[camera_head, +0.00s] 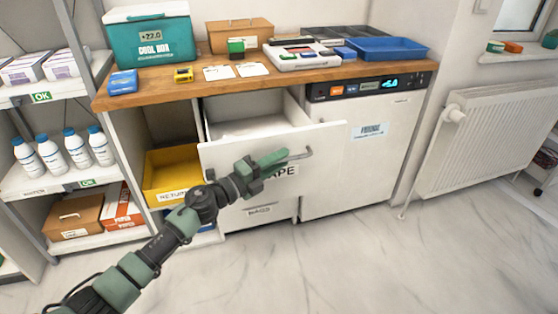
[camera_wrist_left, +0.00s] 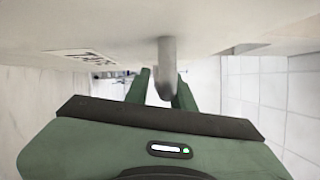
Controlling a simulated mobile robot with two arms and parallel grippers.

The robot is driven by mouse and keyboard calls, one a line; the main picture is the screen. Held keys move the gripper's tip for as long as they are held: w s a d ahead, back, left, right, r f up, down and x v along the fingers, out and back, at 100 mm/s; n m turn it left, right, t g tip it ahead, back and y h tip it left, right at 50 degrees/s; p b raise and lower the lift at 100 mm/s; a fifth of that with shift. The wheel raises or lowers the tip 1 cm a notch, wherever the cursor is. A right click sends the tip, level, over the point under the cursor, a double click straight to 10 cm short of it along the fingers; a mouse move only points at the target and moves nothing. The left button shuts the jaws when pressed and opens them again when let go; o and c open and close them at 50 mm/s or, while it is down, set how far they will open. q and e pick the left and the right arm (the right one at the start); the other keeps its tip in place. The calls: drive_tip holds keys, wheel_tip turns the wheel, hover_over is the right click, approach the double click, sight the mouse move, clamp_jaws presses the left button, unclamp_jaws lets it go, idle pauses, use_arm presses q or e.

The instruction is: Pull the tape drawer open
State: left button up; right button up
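The tape drawer (camera_head: 226,157) stands pulled out from under the wooden counter, and its pale inside shows from above. Its white front carries a label (camera_head: 286,171), partly hidden by my gripper, on which "APE" can be read. My left gripper (camera_head: 274,159) is at the grey bar handle (camera_head: 307,153) on the drawer front. In the left wrist view the handle (camera_wrist_left: 166,68) sits between the two green fingers, which look shut on it. The drawer label (camera_wrist_left: 85,56) shows upside down there. My right gripper is in neither view.
A white fridge (camera_head: 352,160) stands right of the drawer, and another drawer (camera_head: 259,211) is below. A yellow bin (camera_head: 166,172) and a shelf with bottles (camera_head: 75,150) are at left. The counter (camera_head: 190,83) holds several items. The marble floor in front is clear.

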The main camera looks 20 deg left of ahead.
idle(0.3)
use_arm(q)
drive_tip(key=v, duration=0.7)
drive_tip(key=shift+s+a, duration=0.2)
drive_tip(key=shift+s, duration=0.1)
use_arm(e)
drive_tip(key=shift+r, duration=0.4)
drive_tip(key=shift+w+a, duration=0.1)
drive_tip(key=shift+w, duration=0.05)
use_arm(q)
drive_tip(key=shift+f, duration=0.1)
